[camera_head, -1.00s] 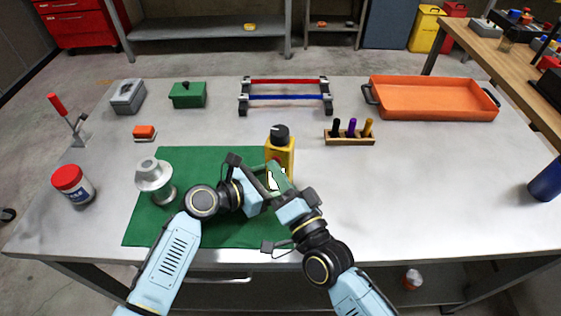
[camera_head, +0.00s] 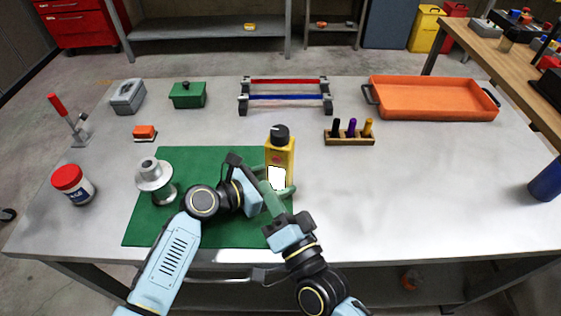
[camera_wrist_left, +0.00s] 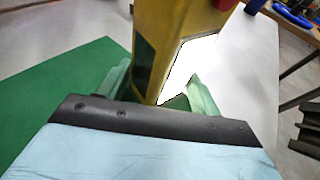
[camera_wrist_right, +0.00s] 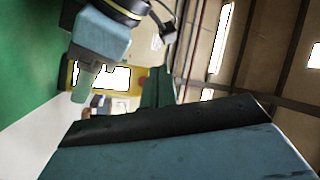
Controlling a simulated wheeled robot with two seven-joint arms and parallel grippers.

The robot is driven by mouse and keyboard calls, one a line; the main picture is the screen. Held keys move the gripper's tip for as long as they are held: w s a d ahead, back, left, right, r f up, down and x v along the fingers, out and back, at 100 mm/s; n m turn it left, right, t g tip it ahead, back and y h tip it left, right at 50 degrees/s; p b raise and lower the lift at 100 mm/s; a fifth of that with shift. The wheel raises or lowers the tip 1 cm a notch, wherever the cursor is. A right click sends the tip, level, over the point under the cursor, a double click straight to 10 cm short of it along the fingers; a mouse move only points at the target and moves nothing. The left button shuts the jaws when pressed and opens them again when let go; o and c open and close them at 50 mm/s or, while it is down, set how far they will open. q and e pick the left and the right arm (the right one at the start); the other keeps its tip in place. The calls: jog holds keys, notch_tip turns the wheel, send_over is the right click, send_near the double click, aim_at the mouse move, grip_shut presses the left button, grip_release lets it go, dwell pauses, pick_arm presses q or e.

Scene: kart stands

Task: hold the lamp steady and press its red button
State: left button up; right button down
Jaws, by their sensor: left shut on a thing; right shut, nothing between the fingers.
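The lamp (camera_head: 281,150) is a yellow upright body with a black knob on top and a bright white front panel. It stands at the right edge of the green mat (camera_head: 210,236). Its red button shows at the top of the left wrist view (camera_wrist_left: 226,4). My left gripper (camera_head: 277,188) is shut on the lamp's lower body, with a finger on each side in the left wrist view (camera_wrist_left: 155,92). My right gripper (camera_head: 268,200) is shut and empty, just in front of the lamp. Its closed fingers (camera_wrist_right: 155,90) show beside the lamp (camera_wrist_right: 128,80).
A grey flanged part (camera_head: 155,176) stands on the mat at left, with a red-lidded jar (camera_head: 72,184) beyond it. Behind the lamp are a rack with red and blue bars (camera_head: 288,97) and a wooden peg holder (camera_head: 349,141). The table's right front is clear.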

pick_arm(q)
jog(key=o, duration=1)
pick_arm(e)
jog(key=shift+s+a, duration=0.3)
jog(key=shift+s, duration=0.65)
pick_arm(q)
jog(key=shift+a, duration=0.1)
